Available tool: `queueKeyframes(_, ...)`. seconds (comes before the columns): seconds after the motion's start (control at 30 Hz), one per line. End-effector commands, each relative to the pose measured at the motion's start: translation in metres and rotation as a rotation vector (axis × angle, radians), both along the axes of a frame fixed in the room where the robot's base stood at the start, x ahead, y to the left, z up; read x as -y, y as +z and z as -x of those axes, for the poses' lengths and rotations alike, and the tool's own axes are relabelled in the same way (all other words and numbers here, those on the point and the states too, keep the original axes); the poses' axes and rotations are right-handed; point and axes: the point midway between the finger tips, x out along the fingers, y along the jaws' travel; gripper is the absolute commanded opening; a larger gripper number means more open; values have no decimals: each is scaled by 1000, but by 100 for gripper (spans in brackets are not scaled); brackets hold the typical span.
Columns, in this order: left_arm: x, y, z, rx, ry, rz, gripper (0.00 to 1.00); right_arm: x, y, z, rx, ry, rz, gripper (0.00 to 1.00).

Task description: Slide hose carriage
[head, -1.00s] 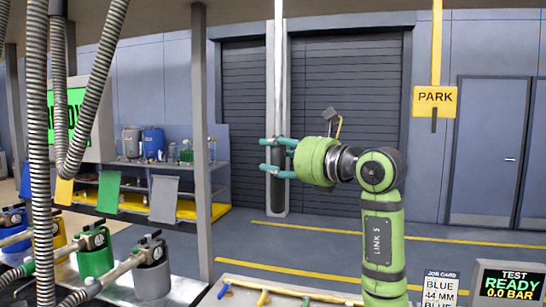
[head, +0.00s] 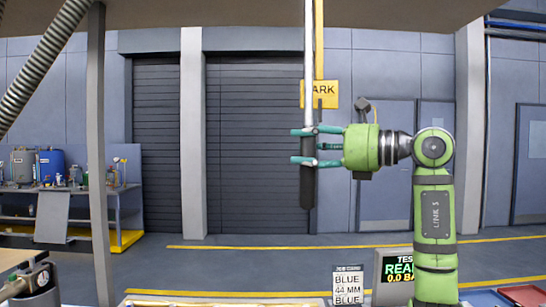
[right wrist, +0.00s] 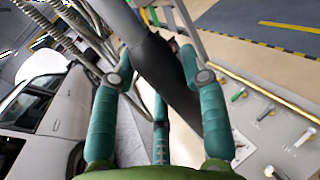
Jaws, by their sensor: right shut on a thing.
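A pale vertical pole (head: 308,60) hangs from above, with a dark grip (head: 307,188) at its lower end. My right gripper (head: 310,146) is shut on this handle, with its teal fingers around the dark grip's upper part. In the right wrist view the dark grip (right wrist: 158,65) runs between the fingers. The yellow PARK sign (head: 325,94) is behind the pole and partly covered by it. Ribbed hose (head: 45,65) crosses the upper left. The pole's top end and any carriage there are out of view. My left gripper is not in view.
A grey post (head: 97,160) stands at the left, before a workbench (head: 75,212). A job card (head: 348,285) and a test screen (head: 393,270), partly behind my arm, stand at the front. A white car (right wrist: 38,105) shows in the right wrist view. Open floor lies behind the handle.

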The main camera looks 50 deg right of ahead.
Motion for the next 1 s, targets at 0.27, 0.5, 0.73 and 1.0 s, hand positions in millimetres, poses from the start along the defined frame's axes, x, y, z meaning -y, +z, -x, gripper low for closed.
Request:
queueKeyframes(0.27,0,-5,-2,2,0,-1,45,16,0,18,-4,-5,3,0)
queueKeyframes(0.5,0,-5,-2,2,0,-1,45,17,0,19,-4,-5,2,0)
queueKeyframes(0.73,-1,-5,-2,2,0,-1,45,17,1,19,-2,-5,1,69)
queueKeyframes(1.0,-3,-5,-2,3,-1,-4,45,17,1,19,-2,-3,1,69)
